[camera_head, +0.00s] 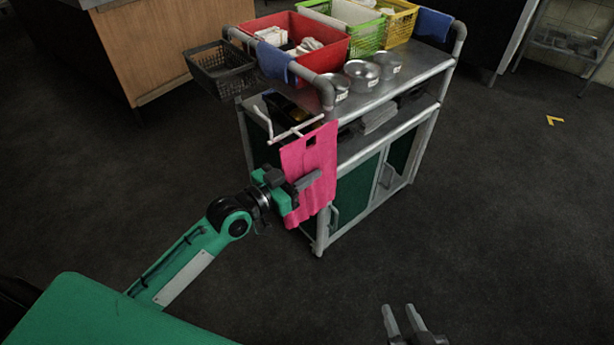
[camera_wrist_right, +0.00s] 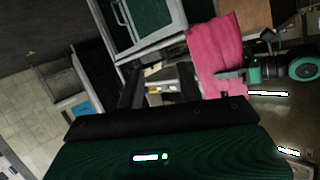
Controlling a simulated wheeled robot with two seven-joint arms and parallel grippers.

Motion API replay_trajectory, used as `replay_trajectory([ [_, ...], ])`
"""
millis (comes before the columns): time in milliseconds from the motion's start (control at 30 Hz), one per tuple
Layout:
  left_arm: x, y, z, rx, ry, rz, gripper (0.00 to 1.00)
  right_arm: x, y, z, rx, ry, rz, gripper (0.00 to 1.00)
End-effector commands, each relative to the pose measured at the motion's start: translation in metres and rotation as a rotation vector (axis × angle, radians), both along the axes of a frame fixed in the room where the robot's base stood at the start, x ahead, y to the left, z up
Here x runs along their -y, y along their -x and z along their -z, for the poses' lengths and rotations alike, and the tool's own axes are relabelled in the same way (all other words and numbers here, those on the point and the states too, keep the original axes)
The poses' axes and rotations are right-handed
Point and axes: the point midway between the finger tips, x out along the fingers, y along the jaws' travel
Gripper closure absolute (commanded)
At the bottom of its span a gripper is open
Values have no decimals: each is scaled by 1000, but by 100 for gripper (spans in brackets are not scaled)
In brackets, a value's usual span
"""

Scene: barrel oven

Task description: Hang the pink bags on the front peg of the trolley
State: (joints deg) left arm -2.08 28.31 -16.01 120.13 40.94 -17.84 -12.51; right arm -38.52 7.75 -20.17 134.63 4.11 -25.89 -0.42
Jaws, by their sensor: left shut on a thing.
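The pink bags (camera_head: 318,165) show as one flat pink sheet with a dark hole near the top, upright at the trolley's near corner. My left gripper (camera_head: 306,184) is shut on their lower part. The white front peg (camera_head: 290,131) sticks out from the trolley's near end, by the bags' top edge. The hole appears below the peg's bar; I cannot tell whether the peg passes through anything. The pink bags (camera_wrist_right: 215,50) and my left gripper (camera_wrist_right: 250,70) also show in the right wrist view. My right gripper (camera_head: 403,318) is open and empty, low in the head view, away from the trolley.
The metal trolley (camera_head: 350,158) carries a red bin (camera_head: 335,47), green and yellow baskets and several metal bowls (camera_head: 362,73). A dark wire basket (camera_head: 222,70) hangs at its left end. A wooden cabinet (camera_head: 165,45) stands at the back left.

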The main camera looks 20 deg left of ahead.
Motion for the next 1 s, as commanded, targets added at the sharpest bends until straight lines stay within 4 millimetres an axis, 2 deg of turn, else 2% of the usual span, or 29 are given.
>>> replay_trajectory([
  [300, -11, -7, 2, 3, -1, 0, 100, -9, -6, -13, 151, -78, 10, 64],
  [600, -17, -10, 5, 2, -1, 0, 100, -5, -15, -30, 232, -94, 28, 64],
  [867, -20, -13, 7, 2, -1, -1, 100, -3, -20, -40, 276, -105, 36, 64],
  [1000, -22, -14, 9, 2, -1, -1, 100, -4, -19, -38, 267, -103, 35, 64],
])
